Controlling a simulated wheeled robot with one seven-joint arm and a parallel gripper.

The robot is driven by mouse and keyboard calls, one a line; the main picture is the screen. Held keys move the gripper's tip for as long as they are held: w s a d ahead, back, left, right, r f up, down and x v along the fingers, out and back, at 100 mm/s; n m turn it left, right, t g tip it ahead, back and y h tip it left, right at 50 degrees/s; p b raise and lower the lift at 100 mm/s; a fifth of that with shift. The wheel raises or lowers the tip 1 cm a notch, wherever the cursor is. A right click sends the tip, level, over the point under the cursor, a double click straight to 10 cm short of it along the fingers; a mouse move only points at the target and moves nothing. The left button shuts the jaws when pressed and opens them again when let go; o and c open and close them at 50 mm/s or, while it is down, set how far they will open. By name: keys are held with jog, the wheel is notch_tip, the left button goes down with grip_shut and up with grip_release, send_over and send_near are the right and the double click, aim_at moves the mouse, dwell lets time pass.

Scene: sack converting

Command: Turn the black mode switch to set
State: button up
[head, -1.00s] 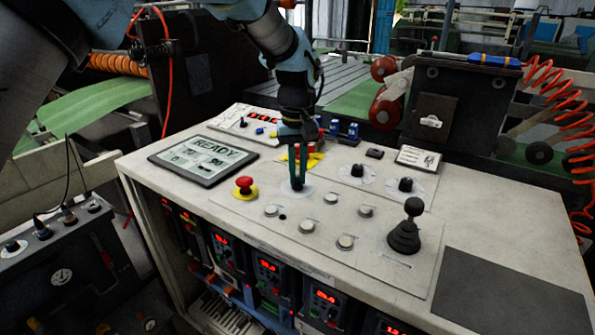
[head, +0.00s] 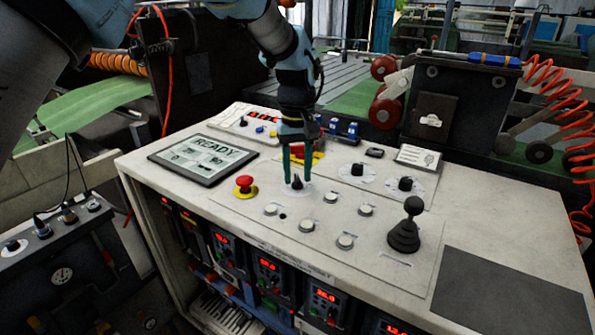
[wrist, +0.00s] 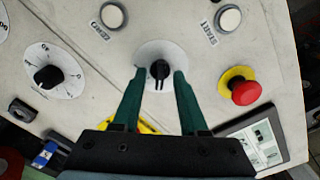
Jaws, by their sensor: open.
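The black mode switch (head: 297,183) is a small knob on a pale round dial on the console's sloping top. In the wrist view the knob (wrist: 159,69) sits between my two green fingertips, with thin pale lines on its lower side. My gripper (head: 297,178) points down over it and is open, one finger on each side. In the wrist view my gripper (wrist: 159,73) shows a gap between each fingertip and the knob. Fingertip height above the panel is hard to judge. The dial's labels cannot be read.
A red emergency button (head: 244,184) on a yellow base stands left of the switch. Two other black knobs (head: 357,170) (head: 405,184) and a black joystick (head: 405,230) stand to the right. Several pale push buttons (head: 306,226) lie in front. A READY display (head: 204,158) is at left.

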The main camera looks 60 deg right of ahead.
aim_at(297, 177)
notch_tip(297, 177, up, 11)
jog(key=b, duration=0.2)
dwell(0.5)
jog(key=shift+f, duration=0.1)
jog(key=w+a+f+n, duration=0.1)
jog(key=w+a, duration=0.5)
jog(key=w, duration=0.3)
jog(key=w+a+f+n, duration=0.1)
jog(key=w+a+f, duration=0.1)
jog(key=w+a, duration=0.55)
jog(key=w+a+f+n, duration=0.2)
jog(key=w+a, duration=0.8)
jog(key=a, duration=0.5)
jog(key=s+a+f+n, duration=0.1)
jog(key=s+a+f, duration=0.1)
jog(key=a, duration=1.2)
jog(key=s+a+f+n+t, duration=0.1)
jog(key=s+a+f+n, duration=0.1)
jog(key=a, duration=1.3)
notch_tip(297, 177, down, 2)
jog(key=shift+s+f+n+t, duration=0.15)
jog(key=shift+s+n+t, duration=0.15)
jog(key=shift+s, duration=0.35)
